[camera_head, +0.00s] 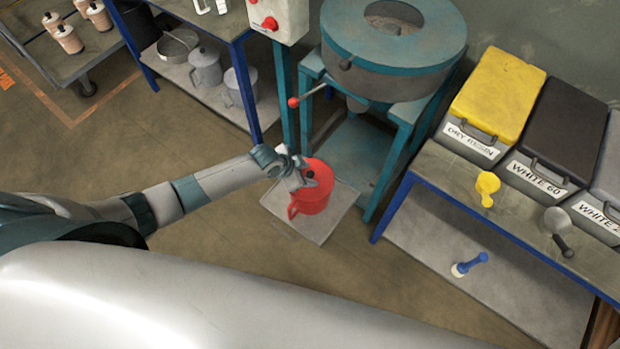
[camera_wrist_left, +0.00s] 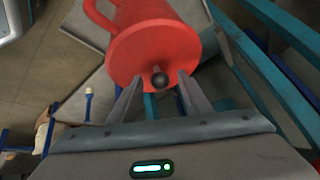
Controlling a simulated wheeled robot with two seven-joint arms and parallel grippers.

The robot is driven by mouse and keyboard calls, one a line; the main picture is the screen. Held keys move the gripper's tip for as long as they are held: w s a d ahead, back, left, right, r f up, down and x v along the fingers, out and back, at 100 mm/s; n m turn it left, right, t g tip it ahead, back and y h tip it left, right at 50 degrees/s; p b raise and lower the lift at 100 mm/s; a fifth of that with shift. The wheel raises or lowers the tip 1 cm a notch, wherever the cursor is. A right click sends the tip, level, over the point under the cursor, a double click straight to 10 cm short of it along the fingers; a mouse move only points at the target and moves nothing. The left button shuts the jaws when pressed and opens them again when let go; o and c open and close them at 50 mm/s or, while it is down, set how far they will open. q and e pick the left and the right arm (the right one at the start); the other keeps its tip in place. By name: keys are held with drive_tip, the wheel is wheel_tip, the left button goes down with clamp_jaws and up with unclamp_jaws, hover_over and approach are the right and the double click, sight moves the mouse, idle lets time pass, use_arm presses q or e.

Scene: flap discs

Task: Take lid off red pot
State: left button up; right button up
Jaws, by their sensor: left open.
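The red pot (camera_head: 312,199) stands on a grey platform (camera_head: 334,222) low in front of the teal machine, its handle toward the lower left. Its red lid (camera_head: 321,171) is on top, partly hidden by my left gripper (camera_head: 304,176). In the left wrist view, the lid (camera_wrist_left: 150,50) faces me with a dark round knob (camera_wrist_left: 160,80) in its middle. My left gripper (camera_wrist_left: 157,90) is open, its two fingers on either side of the knob, with gaps visible. I cannot tell whether the fingers touch the lid. My right gripper is in neither view.
The teal machine (camera_head: 395,45) with a red-knobbed lever stands just behind the pot. A blue-framed bench (camera_head: 470,185) to the right holds a yellow-lidded bin (camera_head: 497,95), a black-lidded bin (camera_head: 560,130) and scoops. Open floor lies left of the platform.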

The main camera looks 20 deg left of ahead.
use_arm(q)
clamp_jaws()
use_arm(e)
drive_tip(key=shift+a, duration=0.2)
use_arm(q)
drive_tip(key=shift+r, duration=0.2)
